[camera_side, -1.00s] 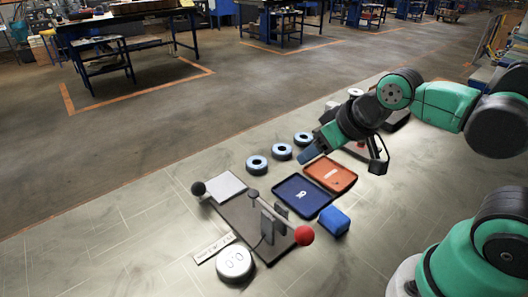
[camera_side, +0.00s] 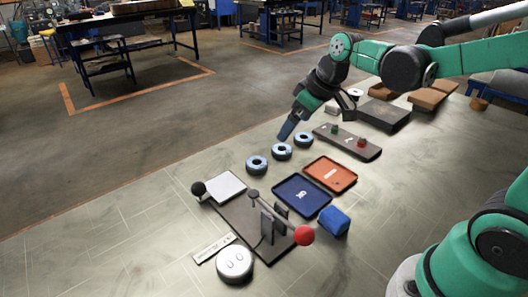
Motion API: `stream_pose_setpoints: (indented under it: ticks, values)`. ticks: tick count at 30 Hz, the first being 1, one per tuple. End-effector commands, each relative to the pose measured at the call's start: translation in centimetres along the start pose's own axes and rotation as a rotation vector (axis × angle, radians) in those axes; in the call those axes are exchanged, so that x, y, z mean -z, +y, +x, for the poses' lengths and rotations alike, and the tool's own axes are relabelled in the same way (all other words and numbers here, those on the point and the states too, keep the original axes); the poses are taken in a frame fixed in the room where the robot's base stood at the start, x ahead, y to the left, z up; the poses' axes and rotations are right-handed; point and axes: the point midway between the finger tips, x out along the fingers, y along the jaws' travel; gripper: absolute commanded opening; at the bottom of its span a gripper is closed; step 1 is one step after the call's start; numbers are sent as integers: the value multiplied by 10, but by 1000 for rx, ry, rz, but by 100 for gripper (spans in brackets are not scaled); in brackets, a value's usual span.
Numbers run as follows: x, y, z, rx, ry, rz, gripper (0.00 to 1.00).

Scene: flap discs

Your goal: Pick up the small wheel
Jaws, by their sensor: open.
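A blue tray (camera_side: 290,205) and an orange tray (camera_side: 345,174) lie in front of the wheels. A blue block (camera_side: 334,221) stands beside the blue tray. A dark stand with a red-ended lever (camera_side: 304,235) is at front left. A dark board with buttons (camera_side: 330,138) lies to the right.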

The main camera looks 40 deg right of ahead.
Motion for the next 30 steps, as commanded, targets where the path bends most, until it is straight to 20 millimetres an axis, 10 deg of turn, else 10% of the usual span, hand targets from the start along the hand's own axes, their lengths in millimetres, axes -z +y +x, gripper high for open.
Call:
stream_pose_setpoints:
  ticks: [12, 30]
  values:
    - [15, 76, 92, 149, -60, -227, 100]
    - [7, 76, 155, 172, -59, -264, 100]
